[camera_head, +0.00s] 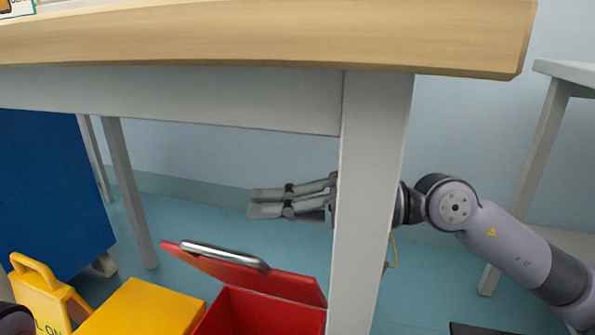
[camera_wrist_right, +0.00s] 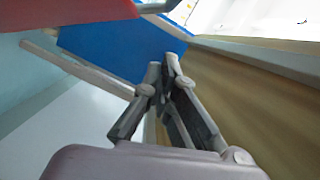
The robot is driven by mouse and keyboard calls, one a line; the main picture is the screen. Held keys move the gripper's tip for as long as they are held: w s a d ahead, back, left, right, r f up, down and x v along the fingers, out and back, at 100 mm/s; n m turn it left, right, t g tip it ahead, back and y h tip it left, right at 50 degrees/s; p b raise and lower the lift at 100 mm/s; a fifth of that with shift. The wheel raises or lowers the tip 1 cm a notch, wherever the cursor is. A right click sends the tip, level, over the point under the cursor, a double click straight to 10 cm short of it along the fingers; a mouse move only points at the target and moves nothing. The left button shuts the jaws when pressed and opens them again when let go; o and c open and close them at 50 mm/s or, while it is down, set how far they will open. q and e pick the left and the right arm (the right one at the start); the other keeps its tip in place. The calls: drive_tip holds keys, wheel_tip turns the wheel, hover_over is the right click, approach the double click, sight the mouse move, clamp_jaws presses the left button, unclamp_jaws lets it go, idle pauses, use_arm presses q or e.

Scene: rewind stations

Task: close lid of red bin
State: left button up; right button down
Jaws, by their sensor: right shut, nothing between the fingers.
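The red bin (camera_head: 262,315) stands on the floor under the table, cut off by the bottom edge of the head view. Its red lid (camera_head: 218,268) is partly open, tilted, with a silver handle (camera_head: 225,255) along it. A red panel, apparently the lid (camera_wrist_right: 70,13), shows at the top left of the right wrist view. My right gripper (camera_head: 256,203) is shut and empty, pointing left above the lid and apart from it in the head view. The table leg hides part of my right wrist. My left gripper is not in view.
The wooden table (camera_head: 270,35) spans the top, and its white leg (camera_head: 368,200) stands in front of my right arm. A yellow bin (camera_head: 145,312) is left of the red bin, beside a yellow floor sign (camera_head: 45,295). A blue cabinet (camera_head: 50,190) stands at left.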

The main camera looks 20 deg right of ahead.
drive_tip(key=shift+s+a+f+n+b, duration=0.35)
drive_tip(key=shift+s+a+n, duration=0.3)
drive_tip(key=shift+s+n, duration=0.25)
